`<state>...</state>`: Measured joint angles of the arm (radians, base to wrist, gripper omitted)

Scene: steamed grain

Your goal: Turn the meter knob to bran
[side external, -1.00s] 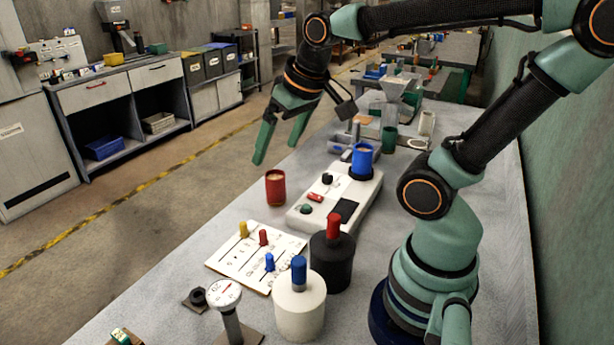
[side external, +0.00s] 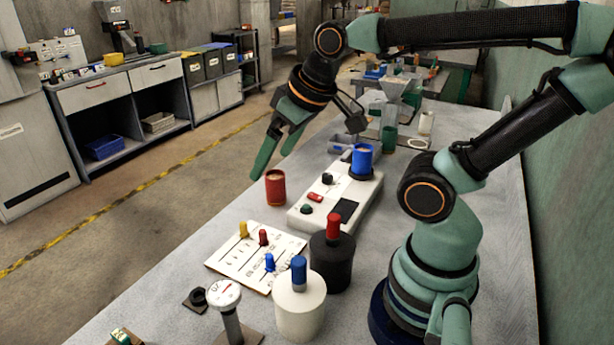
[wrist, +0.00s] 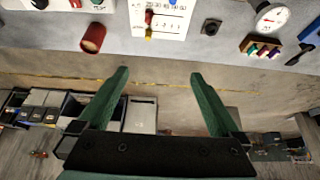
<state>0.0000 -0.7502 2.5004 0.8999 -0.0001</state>
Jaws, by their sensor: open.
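The meter is a pale box (side external: 310,217) on the bench with a dark display. Its black knob (side external: 327,179) stands near a red switch (side external: 315,197) and a green button (side external: 306,209). In the wrist view a black knob (wrist: 40,4) shows at the top left edge, cut off by the frame. Knob markings are too small to read. My gripper (side external: 272,164) is open and empty, left of the meter and above the red cup. In the wrist view my gripper (wrist: 160,74) points past the bench edge, with nothing between its fingers.
A red cup (side external: 275,190) stands left of the meter, and a blue cup (side external: 362,160) is at its far end. Nearer are a slider panel (side external: 240,262), a black canister (side external: 331,265), a white canister (side external: 299,305) and a dial gauge (side external: 224,294).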

